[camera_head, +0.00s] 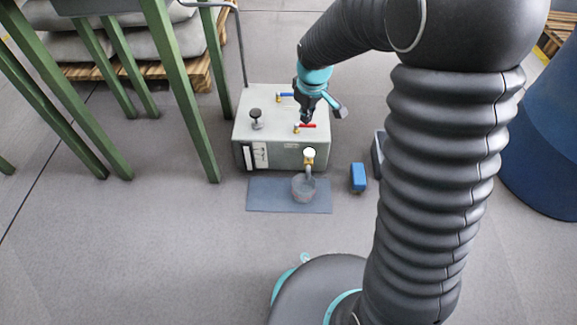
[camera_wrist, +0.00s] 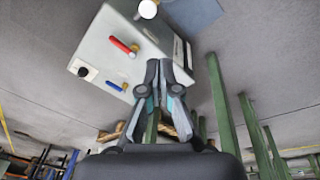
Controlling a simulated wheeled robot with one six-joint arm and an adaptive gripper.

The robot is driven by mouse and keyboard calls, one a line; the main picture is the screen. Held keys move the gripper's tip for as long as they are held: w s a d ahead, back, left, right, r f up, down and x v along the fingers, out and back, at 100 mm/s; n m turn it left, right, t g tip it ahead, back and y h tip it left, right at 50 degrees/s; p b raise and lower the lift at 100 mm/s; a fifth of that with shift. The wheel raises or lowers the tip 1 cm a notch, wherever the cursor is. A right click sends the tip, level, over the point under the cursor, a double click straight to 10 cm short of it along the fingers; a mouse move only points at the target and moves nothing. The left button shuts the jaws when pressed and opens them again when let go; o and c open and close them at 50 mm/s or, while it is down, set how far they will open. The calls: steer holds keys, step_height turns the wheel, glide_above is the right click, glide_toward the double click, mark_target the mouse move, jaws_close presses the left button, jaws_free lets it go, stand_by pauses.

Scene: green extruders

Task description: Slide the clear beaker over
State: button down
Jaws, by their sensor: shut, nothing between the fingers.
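The clear beaker (camera_head: 304,187) is a small greyish see-through cup. It stands on a blue-grey mat (camera_head: 262,200) on the floor, below the spout of a pale grey box (camera_head: 268,104). The beaker cannot be made out in the wrist view. My gripper (camera_head: 305,119) is above the top of the box, near the red-handled valve (camera_head: 306,126), and away from the beaker. In the wrist view my gripper (camera_wrist: 162,62) has its fingertips close together with nothing between them.
A blue-handled valve (camera_head: 285,95) and a dark knob (camera_head: 256,116) stick up from the box. A blue block (camera_head: 358,178) stands right of the mat. Green legs (camera_head: 182,85) rise at the left. The floor in front of the mat is clear.

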steer(key=w+a+f+n+g, duration=0.1)
steer(key=w+a+f+n, duration=0.15)
steer(key=f, duration=0.45)
steer(key=w+a+f+n, duration=0.1)
steer(key=w+a+f, duration=0.15)
steer(key=f, duration=0.45)
steer(key=n+g, duration=0.1)
steer(key=n, duration=0.1)
glide_above(295, 180)
steer(key=a, duration=0.6)
step_height(295, 180, down, 12)
steer(key=r, duration=0.1)
step_height(295, 180, down, 11)
steer(key=shift+w+a+r+b, duration=0.1)
steer(key=shift+a+r+b, duration=0.1)
steer(key=shift+b, duration=0.55)
steer(key=d, duration=0.3)
steer(key=shift+s+f, duration=0.15)
steer(key=shift+s, duration=0.2)
steer(key=shift+s+d, duration=0.15)
steer(key=shift+d, duration=0.35)
steer(key=shift+s+d, duration=0.25)
steer(key=shift+d, duration=0.35)
steer(key=shift+s+d, duration=0.2)
steer(key=shift+d, duration=0.35)
